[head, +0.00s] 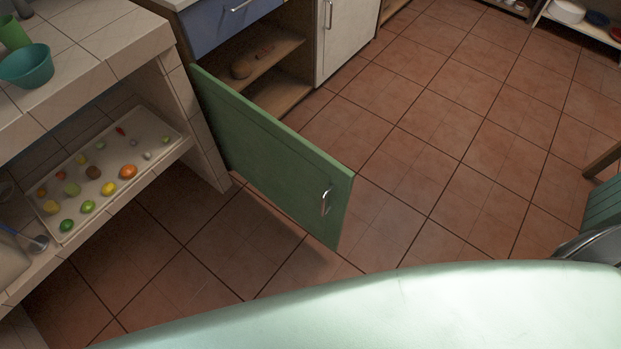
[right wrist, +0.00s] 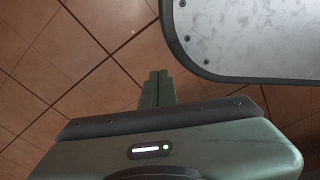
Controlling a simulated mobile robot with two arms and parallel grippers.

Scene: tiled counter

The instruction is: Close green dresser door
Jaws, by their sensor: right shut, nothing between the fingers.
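The green dresser door (head: 268,150) stands wide open in the head view, swung out from the wooden dresser over the tiled floor. Its metal handle (head: 326,200) is near the free edge at the lower right. Behind the door the dresser's open shelves (head: 262,62) show, with a brown item on the upper one. My right gripper (right wrist: 158,76) shows in the right wrist view, its two fingers together and empty, above floor tiles. The door is not in the right wrist view. Neither gripper shows in the head view.
A tiled counter (head: 120,45) with a teal bowl (head: 27,67) and a tray (head: 155,125) of fruit on its lower shelf stands at left. A white cabinet door (head: 345,38) is behind. Open floor (head: 450,130) lies right. A grey rounded panel (right wrist: 255,35) is near my right gripper.

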